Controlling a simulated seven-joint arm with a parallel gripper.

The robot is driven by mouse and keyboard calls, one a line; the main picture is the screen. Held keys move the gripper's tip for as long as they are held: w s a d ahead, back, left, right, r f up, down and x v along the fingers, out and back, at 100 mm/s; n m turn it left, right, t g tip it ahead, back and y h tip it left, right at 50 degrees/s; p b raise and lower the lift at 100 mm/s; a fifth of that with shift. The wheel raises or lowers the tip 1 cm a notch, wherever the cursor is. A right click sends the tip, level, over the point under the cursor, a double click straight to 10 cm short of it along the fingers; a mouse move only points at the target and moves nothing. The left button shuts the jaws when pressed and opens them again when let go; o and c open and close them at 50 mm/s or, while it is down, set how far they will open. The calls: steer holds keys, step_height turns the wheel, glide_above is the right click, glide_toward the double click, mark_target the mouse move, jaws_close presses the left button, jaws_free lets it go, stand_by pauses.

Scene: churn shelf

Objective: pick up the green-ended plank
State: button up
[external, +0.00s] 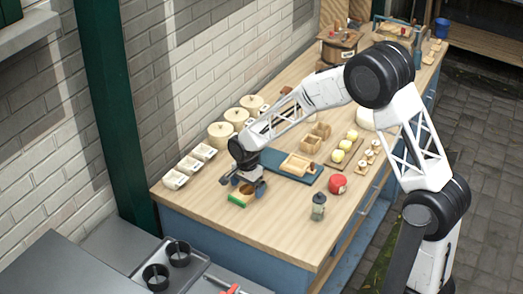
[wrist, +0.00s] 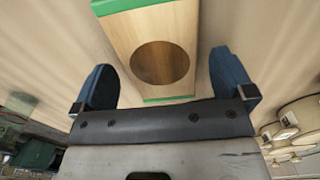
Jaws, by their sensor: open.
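The green-ended plank (external: 237,199) is a short wooden board with green edges, near the front left of the wooden table. In the wrist view the plank (wrist: 118,36) shows a dark round hole or recess and a green strip at each end. My gripper (external: 247,188) is right over it, pointing down. In the wrist view my gripper (wrist: 164,80) is open, with one blue finger left and one right of the plank's near end, gaps on both sides. I cannot tell the height between fingers and plank.
White cartons (external: 188,166) and round cream tubs (external: 236,117) line the wall side. A blue board with a wooden tray (external: 297,165), a red tin (external: 337,184) and a small lantern (external: 318,206) stand to the right. Bare tabletop (external: 270,232) lies in front.

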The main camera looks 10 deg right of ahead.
steer(key=shift+f, duration=0.6)
steer(key=shift+c, duration=0.5)
steer(key=c, duration=0.8)
steer(key=shift+c, duration=0.3)
steer(key=shift+r, duration=0.15)
steer(key=shift+r, duration=1.5)
steer(key=shift+s+d+r, duration=0.15)
steer(key=shift+s+r, duration=0.05)
steer(key=shift+s, duration=0.05)
steer(key=s+d, duration=0.2)
steer(key=s, duration=0.2)
steer(key=s+d+r, duration=0.1)
steer(key=s+d, duration=0.2)
steer(key=s, duration=0.2)
steer(key=s+d, duration=0.2)
steer(key=s, duration=0.2)
steer(key=shift+s+d+r, duration=0.15)
steer(key=shift+s+d, duration=0.05)
steer(key=shift+d, duration=0.15)
